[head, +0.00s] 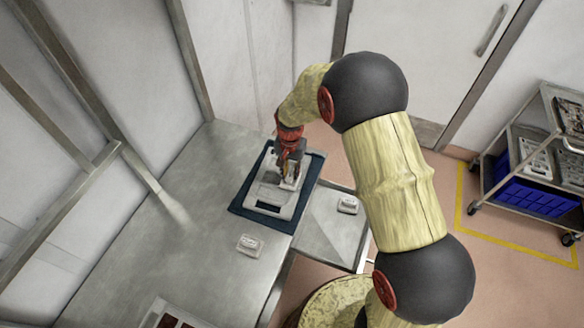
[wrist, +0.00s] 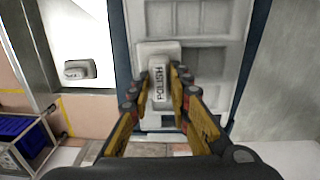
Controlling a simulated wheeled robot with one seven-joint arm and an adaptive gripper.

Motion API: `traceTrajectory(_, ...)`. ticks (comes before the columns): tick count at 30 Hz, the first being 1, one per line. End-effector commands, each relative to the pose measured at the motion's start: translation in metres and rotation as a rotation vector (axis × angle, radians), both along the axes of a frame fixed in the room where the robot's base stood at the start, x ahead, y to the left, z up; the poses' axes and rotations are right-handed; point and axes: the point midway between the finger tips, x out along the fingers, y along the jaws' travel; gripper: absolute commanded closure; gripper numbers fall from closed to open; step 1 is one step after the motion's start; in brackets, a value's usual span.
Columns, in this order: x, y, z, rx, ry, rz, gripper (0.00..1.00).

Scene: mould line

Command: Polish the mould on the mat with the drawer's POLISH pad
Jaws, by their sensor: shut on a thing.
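The mould (head: 262,194) is a pale grey plate with recessed pockets, lying on the dark blue mat (head: 316,170) on the bench. It also shows in the wrist view (wrist: 215,60). My gripper (head: 289,178) is over the mould, pointing down. In the wrist view, it is shut on a pale pad marked POLISH (wrist: 158,62), with a finger on each side. The pad lies over the mould's left part there; I cannot tell whether it touches. The open drawer (head: 325,237) holds another pale pad (head: 347,204), whose label is too small to read.
Another pale labelled block (head: 250,244) lies on the metal bench (head: 185,235) in front of the mat. A tray (head: 160,308) sits at the bench's near end. A cart with a blue crate (head: 530,190) stands at right. The bench left of the mat is clear.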

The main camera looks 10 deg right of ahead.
Motion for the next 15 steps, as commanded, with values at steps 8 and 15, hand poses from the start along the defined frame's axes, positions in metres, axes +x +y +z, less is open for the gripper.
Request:
traceTrajectory(8, -0.007, 0.004, 0.000, 0.000, 0.000, 0.001, 1.00)
traceTrajectory(15, -0.019, 0.010, -0.001, 0.000, 0.001, 0.000, 1.00)
